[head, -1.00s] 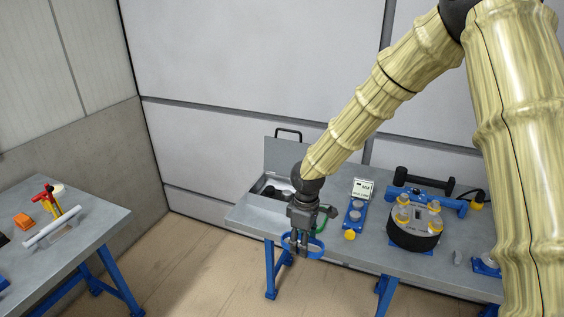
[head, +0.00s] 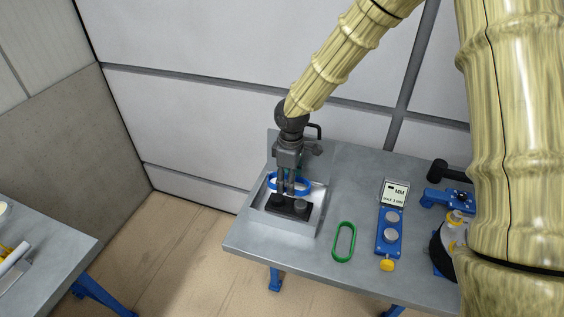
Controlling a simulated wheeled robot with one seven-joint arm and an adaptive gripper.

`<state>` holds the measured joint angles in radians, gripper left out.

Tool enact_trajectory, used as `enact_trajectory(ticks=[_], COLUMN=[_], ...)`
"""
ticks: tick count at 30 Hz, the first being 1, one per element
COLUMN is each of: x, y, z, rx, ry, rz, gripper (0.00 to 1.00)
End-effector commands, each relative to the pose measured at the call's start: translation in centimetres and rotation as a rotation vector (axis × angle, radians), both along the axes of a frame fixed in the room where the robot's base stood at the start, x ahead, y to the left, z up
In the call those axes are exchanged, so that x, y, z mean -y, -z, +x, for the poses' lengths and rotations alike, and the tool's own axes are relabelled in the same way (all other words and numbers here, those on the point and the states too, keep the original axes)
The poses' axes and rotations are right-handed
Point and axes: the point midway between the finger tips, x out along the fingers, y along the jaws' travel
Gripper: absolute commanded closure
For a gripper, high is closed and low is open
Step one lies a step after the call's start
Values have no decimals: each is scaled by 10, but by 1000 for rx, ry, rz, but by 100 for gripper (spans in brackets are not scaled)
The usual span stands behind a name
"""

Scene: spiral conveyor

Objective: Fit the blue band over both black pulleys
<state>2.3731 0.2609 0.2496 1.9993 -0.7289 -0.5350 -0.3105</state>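The blue band (head: 272,185) is a closed loop held at my gripper's (head: 287,191) fingertips, roughly level. The fingers are close together and appear shut on part of the band; the exact contact is too small to see. Just below are two black pulleys, one at left (head: 278,201) and one at right (head: 301,206), on a dark block inside the open grey case (head: 314,222). The band looks above the pulleys and toward their back left. I cannot tell whether it touches either one. The fingers partly hide the left pulley's surroundings.
A green band (head: 337,250) lies on the grey table (head: 262,250), right of the case. A blue device (head: 389,246) with grey discs, a display (head: 395,192) and a yellow knob (head: 387,265) stands farther right. The case's raised lid (head: 271,145) is behind my gripper.

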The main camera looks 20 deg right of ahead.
Motion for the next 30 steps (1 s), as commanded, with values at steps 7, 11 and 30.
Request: enact_trajectory(ticks=[7, 11, 30], x=[0, -1, 0], y=[-2, 0, 29], z=[-2, 1, 1], rx=[4, 0, 1], ry=[-1, -3, -2], rz=[0, 0, -2], gripper=[67, 67, 67])
